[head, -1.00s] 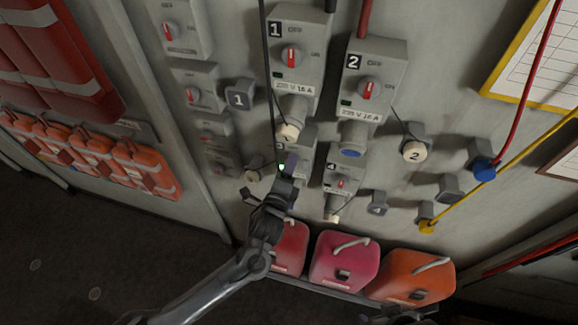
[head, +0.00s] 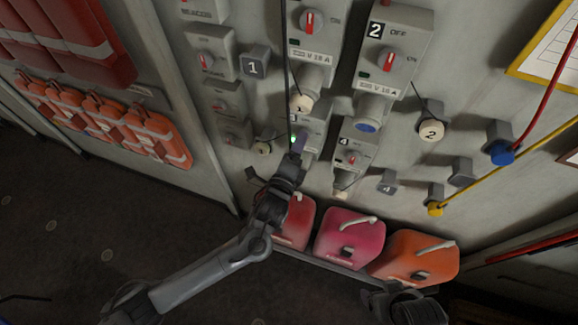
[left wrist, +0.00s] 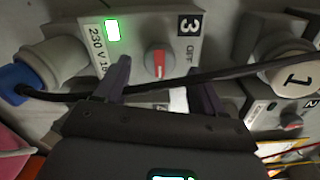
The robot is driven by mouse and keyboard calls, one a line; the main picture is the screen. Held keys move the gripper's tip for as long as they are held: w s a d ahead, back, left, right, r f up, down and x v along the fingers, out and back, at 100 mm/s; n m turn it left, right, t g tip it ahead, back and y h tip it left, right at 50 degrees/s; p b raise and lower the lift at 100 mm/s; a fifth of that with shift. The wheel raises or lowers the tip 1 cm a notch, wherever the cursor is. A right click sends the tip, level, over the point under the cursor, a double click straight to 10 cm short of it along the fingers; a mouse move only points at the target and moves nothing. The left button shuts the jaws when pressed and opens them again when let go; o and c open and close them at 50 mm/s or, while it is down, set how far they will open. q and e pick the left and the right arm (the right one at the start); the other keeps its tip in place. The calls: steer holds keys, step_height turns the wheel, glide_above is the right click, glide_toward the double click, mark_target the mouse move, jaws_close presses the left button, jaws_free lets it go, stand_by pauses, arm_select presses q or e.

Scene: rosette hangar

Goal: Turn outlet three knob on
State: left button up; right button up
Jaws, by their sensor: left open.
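The outlet three box (head: 313,127) is a grey box marked 3, low on the wall panel and partly hidden by my left gripper (head: 297,150). In the left wrist view the box (left wrist: 190,48) has a lit green lamp (left wrist: 112,30) and a "230 V" label. Its grey knob with a red mark (left wrist: 157,63) lies beyond and between the fingertips. My left gripper (left wrist: 162,82) is open, one finger on each side of the knob; I cannot tell whether they touch it. My right arm's dark end (head: 405,306) is at the bottom edge, its fingers unclear.
A black cable (left wrist: 230,72) crosses the left wrist view close to the fingers. Outlet two box (head: 393,50) and outlet four box (head: 350,155) are at the right. Red, pink (head: 350,240) and orange canisters stand below the panel.

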arm_select(q)
steer(key=b+v, duration=0.1)
steer(key=v, duration=0.6)
steer(key=shift+s+b, duration=0.3)
steer(key=shift+s, duration=0.1)
steer(key=shift+a, duration=0.15)
